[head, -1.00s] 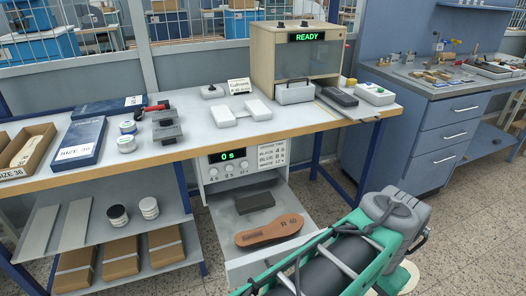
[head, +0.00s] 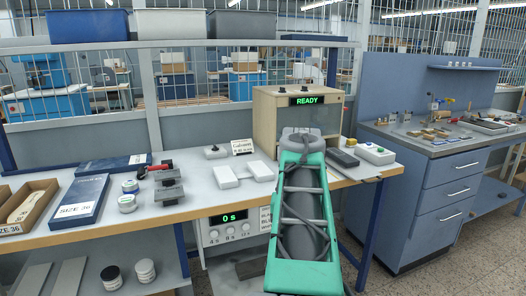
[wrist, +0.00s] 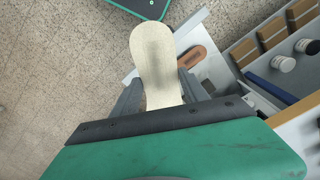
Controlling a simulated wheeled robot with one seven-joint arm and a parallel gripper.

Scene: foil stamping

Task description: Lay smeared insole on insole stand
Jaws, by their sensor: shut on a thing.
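My gripper (wrist: 160,90) is shut on a pale cream insole (wrist: 152,50) in the wrist view. The insole's rounded end points away from the gripper, above the floor, and a greyish shade shows on it near the fingers. In the head view my arm hides the gripper and the held insole. Two low white blocks (head: 239,176) stand side by side on the worktable, left of my arm, near a small lettered card (head: 242,146). I cannot tell for certain whether these blocks are the insole stand.
A brown insole (wrist: 193,57) lies on a pale surface below. A box machine showing READY (head: 265,115) stands at the back of the table. Jars (head: 127,203), grey blocks (head: 168,193) and a blue box (head: 80,201) stand to the left. A button box (head: 376,153) is at right.

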